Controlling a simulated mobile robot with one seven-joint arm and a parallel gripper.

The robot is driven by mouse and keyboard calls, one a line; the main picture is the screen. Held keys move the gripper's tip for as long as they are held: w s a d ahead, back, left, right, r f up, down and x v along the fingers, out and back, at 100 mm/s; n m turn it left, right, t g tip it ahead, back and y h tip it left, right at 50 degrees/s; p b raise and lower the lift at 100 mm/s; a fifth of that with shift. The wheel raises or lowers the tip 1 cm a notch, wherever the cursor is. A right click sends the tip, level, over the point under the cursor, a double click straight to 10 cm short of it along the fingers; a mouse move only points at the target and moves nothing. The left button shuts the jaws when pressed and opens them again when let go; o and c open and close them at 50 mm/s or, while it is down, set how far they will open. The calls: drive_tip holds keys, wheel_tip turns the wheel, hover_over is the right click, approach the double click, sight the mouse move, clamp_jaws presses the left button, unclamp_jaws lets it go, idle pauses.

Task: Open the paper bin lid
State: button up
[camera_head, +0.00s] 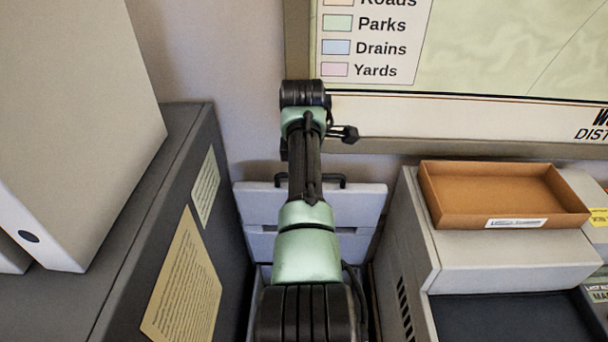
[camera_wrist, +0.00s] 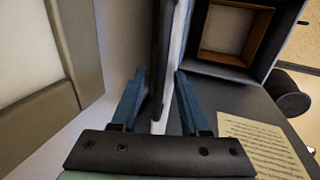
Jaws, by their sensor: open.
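The paper bin's pale grey lid (camera_head: 362,200) shows behind my arm in the head view, low between a dark cabinet and a grey unit. A black bar handle (camera_head: 336,181) sits along its far edge, partly hidden by my arm. I cannot tell how far the lid is tilted. In the wrist view my gripper (camera_wrist: 160,95) is open, its two blue fingers apart. A dark strip and a thin pale edge show between and beyond the fingers; contact is not clear. The fingers are hidden in the head view.
The dark cabinet (camera_head: 182,190) with taped papers stands close on the left, bearing a white binder (camera_head: 85,120). The grey unit on the right carries an orange-brown tray (camera_head: 505,187). A framed map board (camera_head: 480,60) hangs on the wall behind. Side room is narrow.

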drive_tip(key=shift+r, duration=0.1)
drive_tip(key=b+v, duration=0.4)
drive_tip(key=v, duration=0.8)
drive_tip(key=shift+r, duration=0.4)
drive_tip(key=shift+s, duration=0.1)
